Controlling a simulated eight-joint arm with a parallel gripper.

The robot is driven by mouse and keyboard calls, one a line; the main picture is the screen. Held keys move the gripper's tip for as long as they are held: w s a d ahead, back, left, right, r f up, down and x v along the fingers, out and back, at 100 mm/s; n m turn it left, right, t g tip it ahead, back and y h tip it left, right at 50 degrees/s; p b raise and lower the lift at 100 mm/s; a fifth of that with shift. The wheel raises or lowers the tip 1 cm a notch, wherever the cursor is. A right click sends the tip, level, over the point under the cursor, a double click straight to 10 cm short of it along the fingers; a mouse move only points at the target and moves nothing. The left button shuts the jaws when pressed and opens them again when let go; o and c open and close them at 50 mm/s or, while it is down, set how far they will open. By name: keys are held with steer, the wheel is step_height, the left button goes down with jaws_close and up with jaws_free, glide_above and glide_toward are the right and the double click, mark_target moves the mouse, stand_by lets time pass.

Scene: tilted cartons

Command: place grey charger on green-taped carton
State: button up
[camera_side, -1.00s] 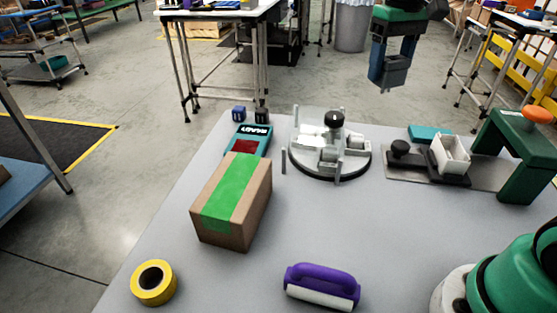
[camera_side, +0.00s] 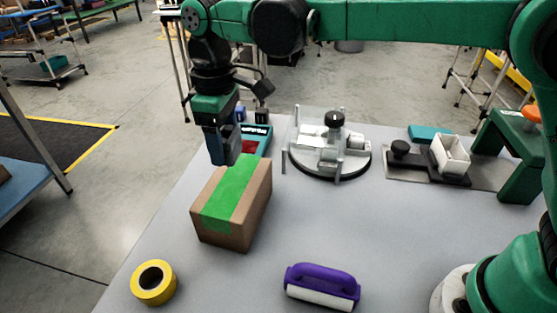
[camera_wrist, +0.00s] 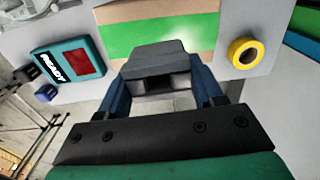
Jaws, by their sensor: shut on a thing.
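The green-taped carton (camera_side: 259,196) is a brown box on the grey table, set at an angle, with a wide green tape strip (camera_side: 230,190) along its top. My gripper (camera_side: 222,150) is above the far left end of the carton. It is shut on the grey charger (camera_wrist: 155,62), a dark grey block held between the blue fingers in the wrist view. In the side view the charger's lower end hangs close to the carton's far top edge; I cannot tell whether they touch. In the wrist view the carton's taped top (camera_wrist: 190,30) lies just beyond the charger.
A teal device with a red screen (camera_side: 258,138) lies behind the carton, with small dark blue cubes (camera_wrist: 47,92) near it. A yellow tape roll (camera_side: 153,283) and a purple-handled roller (camera_side: 322,286) lie in front. A round fixture (camera_side: 330,150) stands right. The table's middle is clear.

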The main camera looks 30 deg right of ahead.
mark_target(227, 159)
steer(key=shift+f, duration=1.85)
steer(key=shift+f, duration=0.15)
steer(key=o, duration=1.3)
